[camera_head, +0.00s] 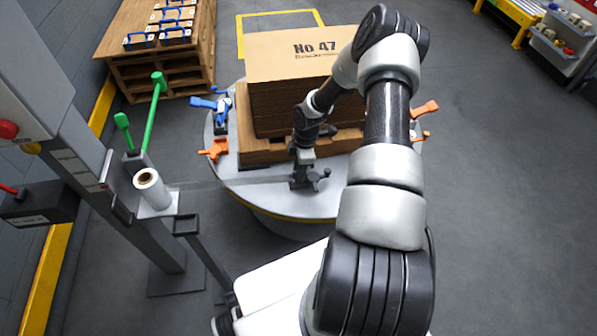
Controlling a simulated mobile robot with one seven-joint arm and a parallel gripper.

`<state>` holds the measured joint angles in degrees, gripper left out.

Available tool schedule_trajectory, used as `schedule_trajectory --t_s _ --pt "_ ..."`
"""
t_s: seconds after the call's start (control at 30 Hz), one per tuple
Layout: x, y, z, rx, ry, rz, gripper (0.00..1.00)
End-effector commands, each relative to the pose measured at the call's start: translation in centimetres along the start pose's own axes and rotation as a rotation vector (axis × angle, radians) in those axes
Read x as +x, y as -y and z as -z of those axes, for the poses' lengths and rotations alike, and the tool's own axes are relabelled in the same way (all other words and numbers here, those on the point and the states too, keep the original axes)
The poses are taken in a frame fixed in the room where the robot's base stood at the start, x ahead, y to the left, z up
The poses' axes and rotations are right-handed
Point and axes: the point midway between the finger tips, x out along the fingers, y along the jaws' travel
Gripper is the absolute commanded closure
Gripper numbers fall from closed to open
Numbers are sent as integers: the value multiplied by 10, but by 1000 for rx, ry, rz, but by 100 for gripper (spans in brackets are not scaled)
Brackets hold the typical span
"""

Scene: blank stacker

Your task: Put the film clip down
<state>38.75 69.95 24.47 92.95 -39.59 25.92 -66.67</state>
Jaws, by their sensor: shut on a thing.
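My gripper (302,170) points down at the front of the round turntable (253,198). It is shut on a small dark grey piece that looks like the film clip (302,184). A thin clear film strand runs left from there to the white film roll (152,187) on the wrapper's carriage. The clip is just in front of the wooden pallet (250,150), low over the turntable. I cannot tell whether it touches the turntable. The jaws are small, and their grip is partly hidden.
Stacked cardboard blanks (290,85) stand on the pallet. A blue clamp (222,110) and orange clamps (214,150) (425,109) sit around the turntable. The wrapper mast (85,150) and green levers (155,105) are at left.

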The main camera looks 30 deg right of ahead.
Motion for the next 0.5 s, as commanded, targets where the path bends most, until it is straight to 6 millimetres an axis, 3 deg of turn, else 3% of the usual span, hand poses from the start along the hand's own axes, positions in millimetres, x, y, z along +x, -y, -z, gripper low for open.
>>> schedule_trajectory --t_s 0.1,0.13,0.23,0.5 --pt "5 0 0 0 0 0 99" --pt "3 0 0 0 0 0 71" --pt "3 0 0 0 0 0 55" --pt "2 0 0 0 0 0 55"
